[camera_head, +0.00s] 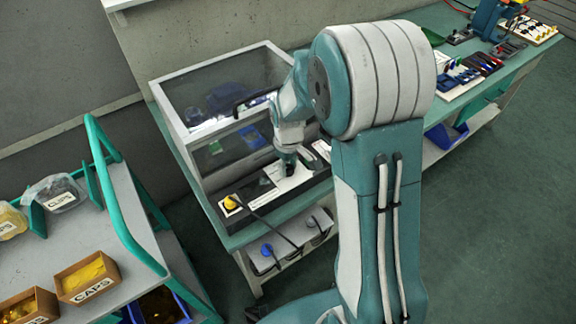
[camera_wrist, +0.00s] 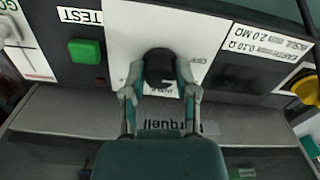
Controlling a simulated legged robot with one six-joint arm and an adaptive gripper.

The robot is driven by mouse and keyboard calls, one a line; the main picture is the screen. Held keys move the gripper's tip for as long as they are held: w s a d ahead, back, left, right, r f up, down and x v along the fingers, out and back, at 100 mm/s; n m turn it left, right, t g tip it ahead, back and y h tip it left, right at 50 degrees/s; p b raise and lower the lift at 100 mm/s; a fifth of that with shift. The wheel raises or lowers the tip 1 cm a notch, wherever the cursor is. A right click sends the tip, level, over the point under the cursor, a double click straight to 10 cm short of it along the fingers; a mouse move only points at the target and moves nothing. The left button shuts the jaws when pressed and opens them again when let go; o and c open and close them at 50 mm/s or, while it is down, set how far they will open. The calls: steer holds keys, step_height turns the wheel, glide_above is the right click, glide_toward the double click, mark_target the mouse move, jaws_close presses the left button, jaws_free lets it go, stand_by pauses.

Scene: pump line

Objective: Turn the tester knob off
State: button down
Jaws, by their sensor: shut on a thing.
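The tester knob (camera_wrist: 159,66) is black and round, on a white plate (camera_wrist: 200,35) of the tester's front panel in the wrist view. My gripper (camera_wrist: 160,88) has its two fingers on either side of the knob and is shut on it. The knob's pointer and most markings on the plate are hidden by the fingers. In the head view my gripper (camera_head: 287,163) is at the front panel of the tester (camera_head: 262,215), and the knob is hidden there.
A green button (camera_wrist: 86,51) under a TEST label is left of the knob. A yellow knob (camera_wrist: 306,90) is at the right in the wrist view. A clear-sided enclosure (camera_head: 225,100) stands behind the panel. A cart (camera_head: 130,200) with boxes of caps stands at the left.

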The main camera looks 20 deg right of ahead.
mark_target(287, 166)
steer(key=shift+w+r+n, duration=0.1)
steer(key=shift+w+n, duration=0.05)
steer(key=shift+n, duration=0.25)
steer(key=shift+c, duration=1.9)
jaws_free()
step_height(287, 166, up, 12)
steer(key=shift+a, duration=0.1)
